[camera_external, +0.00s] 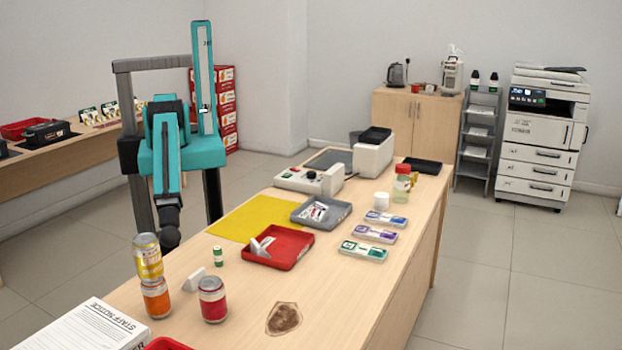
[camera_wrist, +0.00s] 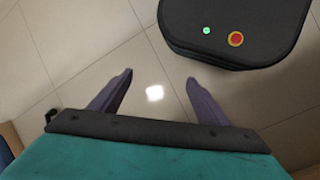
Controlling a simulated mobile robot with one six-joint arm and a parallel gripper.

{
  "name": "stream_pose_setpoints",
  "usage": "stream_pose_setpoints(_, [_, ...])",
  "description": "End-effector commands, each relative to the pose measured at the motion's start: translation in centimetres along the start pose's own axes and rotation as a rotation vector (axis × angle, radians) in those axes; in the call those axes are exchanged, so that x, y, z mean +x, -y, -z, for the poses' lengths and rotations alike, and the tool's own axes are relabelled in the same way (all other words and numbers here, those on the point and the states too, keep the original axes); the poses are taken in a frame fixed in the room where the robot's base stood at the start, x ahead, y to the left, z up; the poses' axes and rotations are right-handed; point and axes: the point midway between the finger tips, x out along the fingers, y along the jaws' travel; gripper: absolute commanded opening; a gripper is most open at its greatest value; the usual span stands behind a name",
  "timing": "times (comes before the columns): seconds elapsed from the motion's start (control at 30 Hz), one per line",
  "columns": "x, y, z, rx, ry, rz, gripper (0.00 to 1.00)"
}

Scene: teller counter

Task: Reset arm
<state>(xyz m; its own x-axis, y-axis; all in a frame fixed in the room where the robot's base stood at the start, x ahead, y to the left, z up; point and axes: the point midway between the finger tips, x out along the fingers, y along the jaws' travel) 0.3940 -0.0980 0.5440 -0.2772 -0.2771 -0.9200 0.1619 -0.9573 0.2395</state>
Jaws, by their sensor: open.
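My gripper (camera_wrist: 158,79) shows in the wrist view with its two dark purple fingers spread apart. Nothing is between them; bare tiled floor lies beyond. In the camera_external view my teal arm is folded close to its column, at the left end of the counter (camera_external: 330,285). Its dark lower end hangs beside the counter's edge, behind the stacked cans. The fingers cannot be made out in that view. In the wrist view, a black rounded body with a green and a red button shows at the top right.
A red tray (camera_external: 290,262), grey tray (camera_external: 340,213) and yellow mat (camera_external: 232,222) lie farther along. A side table (camera_external: 90,150) stands left.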

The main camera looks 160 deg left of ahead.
Motion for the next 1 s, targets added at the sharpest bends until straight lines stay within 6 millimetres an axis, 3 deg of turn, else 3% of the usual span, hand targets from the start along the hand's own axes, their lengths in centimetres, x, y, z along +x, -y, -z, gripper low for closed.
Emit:
stream_pose_setpoints(0.2, [2.3,6.9,-4.1,0.028,0.108,0.168,0.69])
stream_pose_setpoints(0.4, [3.1,10.9,-6.7,0.044,0.176,0.266,0.69])
stream_pose_setpoints(0.57, [3.2,11.8,-7.3,0.049,0.193,0.289,0.69])
stream_pose_setpoints(1.0, [3.2,11.8,-7.2,0.048,0.191,0.288,0.69])
